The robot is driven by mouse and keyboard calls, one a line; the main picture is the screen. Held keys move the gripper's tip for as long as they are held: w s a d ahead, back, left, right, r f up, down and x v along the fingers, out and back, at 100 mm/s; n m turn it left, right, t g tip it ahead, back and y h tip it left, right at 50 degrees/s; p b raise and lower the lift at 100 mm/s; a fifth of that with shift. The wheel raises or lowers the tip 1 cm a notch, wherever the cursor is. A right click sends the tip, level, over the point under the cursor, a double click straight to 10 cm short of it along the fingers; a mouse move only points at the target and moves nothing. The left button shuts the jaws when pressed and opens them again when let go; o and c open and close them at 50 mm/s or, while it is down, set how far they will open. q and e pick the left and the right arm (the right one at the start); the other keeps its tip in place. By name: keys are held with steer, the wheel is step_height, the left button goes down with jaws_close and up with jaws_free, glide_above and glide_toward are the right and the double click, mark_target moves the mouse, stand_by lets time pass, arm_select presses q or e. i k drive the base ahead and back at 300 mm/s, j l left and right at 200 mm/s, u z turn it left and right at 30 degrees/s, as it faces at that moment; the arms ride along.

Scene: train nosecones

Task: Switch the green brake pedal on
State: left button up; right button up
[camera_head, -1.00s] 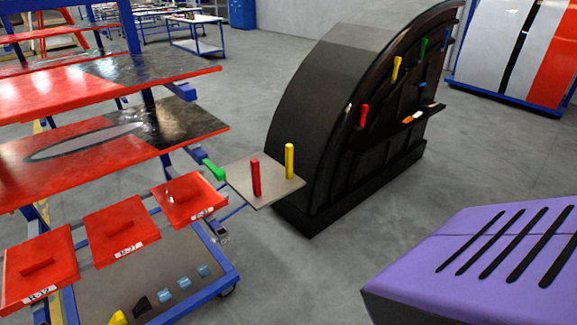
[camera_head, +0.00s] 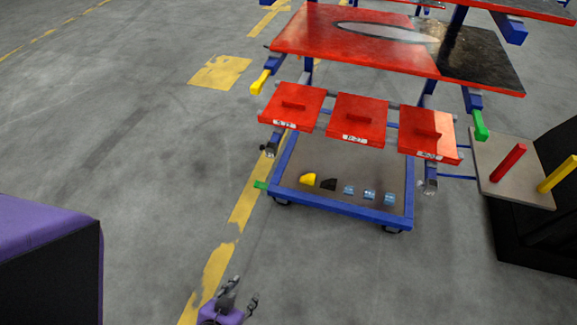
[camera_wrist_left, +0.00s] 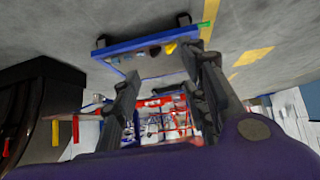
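A small green pedal (camera_head: 261,185) sticks out low at the left front corner of the blue cart (camera_head: 345,212). In the left wrist view, green shows at the cart's corner (camera_wrist_left: 206,25). My left gripper (camera_head: 241,293) is at the bottom of the head view, in front of the cart and apart from the pedal. In the left wrist view its two fingers (camera_wrist_left: 168,65) are spread with nothing between them. My right gripper is not in view.
Red panels (camera_head: 357,118) sit on the cart's upper rack, with small yellow, black and blue pieces on its low shelf (camera_head: 400,175). A grey plate (camera_head: 500,185) with red and yellow handles stands at the right. Grey floor lies open at the left.

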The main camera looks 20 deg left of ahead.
mark_target(262, 185)
steer(key=i+j, duration=0.65)
steer(key=j, duration=0.25)
steer(key=i+j, duration=0.35)
steer(key=j, duration=0.15)
steer(key=k+u, duration=0.05)
